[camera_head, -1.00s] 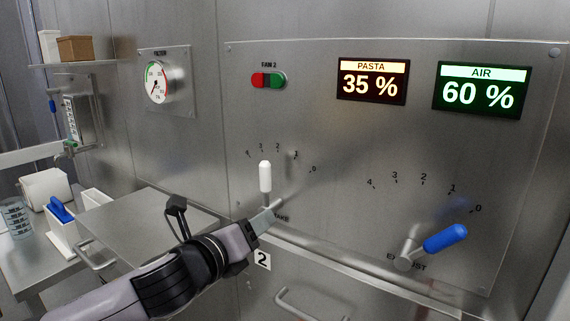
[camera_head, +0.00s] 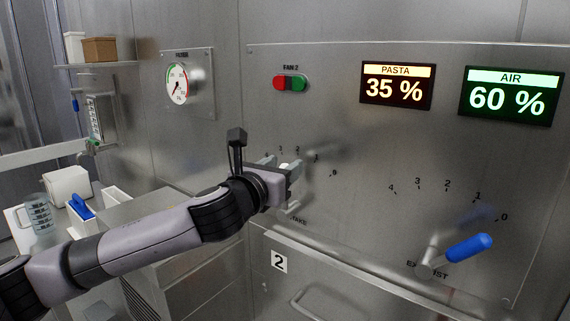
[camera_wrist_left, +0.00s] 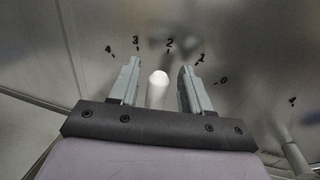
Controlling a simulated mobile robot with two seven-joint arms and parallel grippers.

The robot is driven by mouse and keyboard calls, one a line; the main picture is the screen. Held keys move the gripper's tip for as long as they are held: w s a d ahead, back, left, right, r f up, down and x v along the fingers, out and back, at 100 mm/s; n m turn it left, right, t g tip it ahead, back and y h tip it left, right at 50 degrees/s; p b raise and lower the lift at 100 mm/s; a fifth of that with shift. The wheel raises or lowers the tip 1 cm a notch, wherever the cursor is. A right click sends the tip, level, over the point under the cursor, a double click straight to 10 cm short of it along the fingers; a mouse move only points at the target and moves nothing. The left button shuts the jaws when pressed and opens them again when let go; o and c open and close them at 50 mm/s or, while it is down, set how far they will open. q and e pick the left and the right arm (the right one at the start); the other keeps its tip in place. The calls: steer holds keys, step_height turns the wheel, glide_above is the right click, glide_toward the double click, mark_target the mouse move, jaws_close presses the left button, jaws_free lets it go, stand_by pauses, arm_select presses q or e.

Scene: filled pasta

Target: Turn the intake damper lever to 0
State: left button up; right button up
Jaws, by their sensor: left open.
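The white intake damper lever (camera_wrist_left: 157,88) stands between the two spread fingers of my left gripper (camera_wrist_left: 160,83) in the left wrist view. A gap shows on each side of it. It points up near the 2 of the scale, which runs from 4 at the left to 0 (camera_wrist_left: 224,80) at the right. In the head view my left gripper (camera_head: 280,170) is at the intake dial and hides most of the lever; only a bit of its white tip (camera_head: 285,166) shows. My right gripper is not in view.
The blue exhaust lever (camera_head: 469,248) sticks out at the right, tilted toward its 0. A red and green FAN 2 switch (camera_head: 290,83) and the PASTA (camera_head: 396,86) and AIR (camera_head: 510,95) displays sit above. A drawer handle (camera_head: 320,300) is below.

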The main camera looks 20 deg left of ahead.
arm_select(q)
steer(key=shift+w+d, duration=0.15)
steer(key=shift+w, duration=0.6)
jaws_close()
